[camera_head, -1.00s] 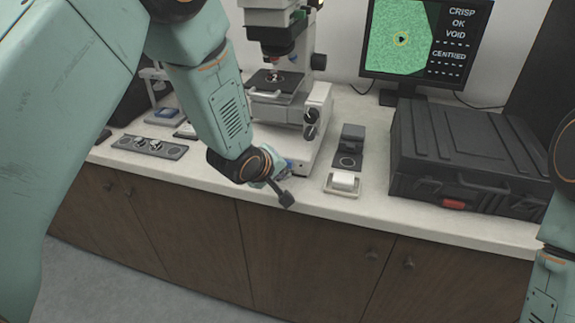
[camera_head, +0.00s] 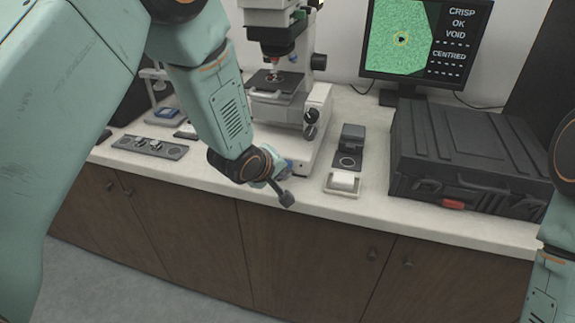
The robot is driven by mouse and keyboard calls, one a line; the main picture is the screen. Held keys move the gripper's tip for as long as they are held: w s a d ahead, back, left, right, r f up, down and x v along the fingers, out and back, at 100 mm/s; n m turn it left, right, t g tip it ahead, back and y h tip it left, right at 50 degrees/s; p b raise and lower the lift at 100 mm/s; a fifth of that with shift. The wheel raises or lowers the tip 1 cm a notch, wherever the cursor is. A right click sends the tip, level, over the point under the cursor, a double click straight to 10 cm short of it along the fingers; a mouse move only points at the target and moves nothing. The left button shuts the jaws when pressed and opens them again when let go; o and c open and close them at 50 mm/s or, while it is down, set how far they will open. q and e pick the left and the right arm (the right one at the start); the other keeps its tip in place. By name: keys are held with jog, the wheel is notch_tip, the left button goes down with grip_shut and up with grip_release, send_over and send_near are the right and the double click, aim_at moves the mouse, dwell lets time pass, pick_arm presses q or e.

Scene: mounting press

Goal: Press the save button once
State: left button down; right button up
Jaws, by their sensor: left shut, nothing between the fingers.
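A white microscope (camera_head: 318,108) stands on the counter with dark knobs on its side. My left gripper (camera_head: 286,199) is shut and empty, pointing down and right in front of the microscope's base, over the counter's front edge. A small blue part (camera_head: 288,163) shows beside my left wrist near the base; I cannot tell whether it is a button or part of something else. No button marked save can be made out; my left arm hides part of the base. My right gripper is out of view; only my right arm shows at the right edge.
A monitor (camera_head: 428,42) shows a green picture and the words CRISP, OK, VOID and CENTRED. A large black case (camera_head: 465,150) fills the counter's right. A small white-topped tray (camera_head: 343,183) and a dark block (camera_head: 351,140) stand between. A grey holder (camera_head: 150,147) lies left.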

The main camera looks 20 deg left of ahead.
pick_arm(q)
jog(key=shift+w+p, duration=0.3)
jog(key=shift+w, duration=0.1)
jog(key=shift+w+p, duration=0.3)
jog(key=shift+w, duration=0.1)
dwell(0.6)
jog(key=shift+s, duration=0.1)
jog(key=shift+s+p, duration=0.35)
jog(key=shift+s, duration=0.35)
jog(key=shift+s, duration=0.1)
jog(key=shift+s+p, duration=0.35)
jog(key=shift+s, duration=0.35)
jog(key=shift+s+a+p, duration=0.1)
jog(key=shift+s+p, duration=0.4)
jog(key=shift+s, duration=1.2)
